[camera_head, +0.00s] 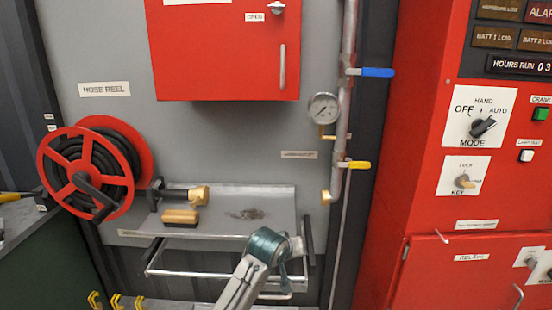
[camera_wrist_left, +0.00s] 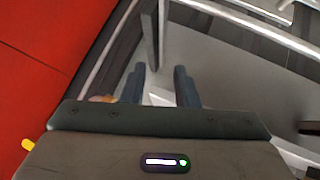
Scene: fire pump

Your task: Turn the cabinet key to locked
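The cabinet key (camera_head: 465,181) is a small tan key in a white plate (camera_head: 450,176) on the red cabinet front (camera_head: 425,150) at the right of the head view. The plate reads LOCK above and KEY below. The key looks tilted, but its exact setting is too small to tell. My left gripper (camera_wrist_left: 160,82) shows in the left wrist view with its two dark fingers apart and nothing between them. In the head view it is not clearly visible. A grey arm of mine with a teal joint shows at the bottom centre, well left of and below the key. My right gripper is not in view.
A MODE knob (camera_head: 484,127) sits above the key. A cabinet handle (camera_head: 518,296) is below right. Pipework with a blue lever (camera_head: 377,72) and a yellow lever (camera_head: 357,165) stands left of the cabinet. A metal shelf (camera_head: 275,207) and hose reel (camera_head: 85,174) are further left.

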